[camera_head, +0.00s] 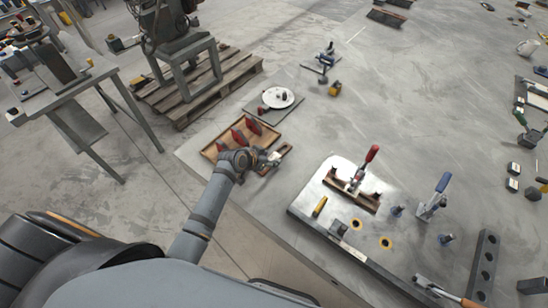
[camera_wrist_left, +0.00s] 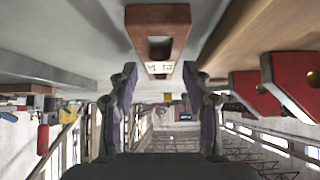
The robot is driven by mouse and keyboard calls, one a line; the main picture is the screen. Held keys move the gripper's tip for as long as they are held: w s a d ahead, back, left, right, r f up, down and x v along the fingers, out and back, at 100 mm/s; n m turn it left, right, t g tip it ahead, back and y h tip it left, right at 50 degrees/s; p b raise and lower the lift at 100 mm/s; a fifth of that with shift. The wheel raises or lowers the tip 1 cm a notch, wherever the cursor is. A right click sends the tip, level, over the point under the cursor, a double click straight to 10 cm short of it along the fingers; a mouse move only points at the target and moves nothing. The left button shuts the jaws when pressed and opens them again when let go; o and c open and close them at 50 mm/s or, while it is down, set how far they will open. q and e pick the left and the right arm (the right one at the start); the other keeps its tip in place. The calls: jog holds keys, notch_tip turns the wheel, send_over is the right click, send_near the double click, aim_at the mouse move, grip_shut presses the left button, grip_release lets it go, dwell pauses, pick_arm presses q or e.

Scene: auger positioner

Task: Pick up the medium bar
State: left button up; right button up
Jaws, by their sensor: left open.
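A brown bar with a dark slot and a pale marked end face (camera_wrist_left: 159,68) lies just ahead of my left gripper in the left wrist view; I take it as the medium bar. Its near end sits between the two fingertips, with a gap on each side. In the head view, the brown bar (camera_head: 284,151) shows just past the left gripper (camera_head: 270,159), partly hidden by it. The left gripper is open and empty, low over the table's left edge. My right gripper is not in view.
A wooden tray (camera_head: 211,153) with red blocks (camera_head: 238,137) is close beside the left gripper; the red blocks also show in the wrist view (camera_wrist_left: 252,93). A white disc (camera_head: 278,97) stands behind. A raised plate (camera_head: 313,199) with a red-handled clamp (camera_head: 371,154) lies to the right.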

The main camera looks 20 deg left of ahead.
pick_arm(q)
jog(key=shift+w+d+f, duration=0.2)
jog(key=shift+w+f, duration=0.25)
jog(key=shift+f, duration=0.05)
jog(key=shift+s+r, duration=0.1)
jog(key=shift+c, duration=1.3)
grip_shut()
jog(key=shift+r, duration=0.55)
jog(key=s+r, duration=0.1)
jog(key=r, duration=0.1)
jog(key=s+r, duration=0.1)
jog(key=r, duration=0.1)
jog(key=s+r+b, duration=0.1)
jog(key=s+r, duration=0.1)
jog(key=r, duration=0.1)
jog(key=s+r+b, duration=0.1)
jog(key=s+r, duration=0.4)
jog(key=s, duration=0.4)
jog(key=shift+s, duration=0.4)
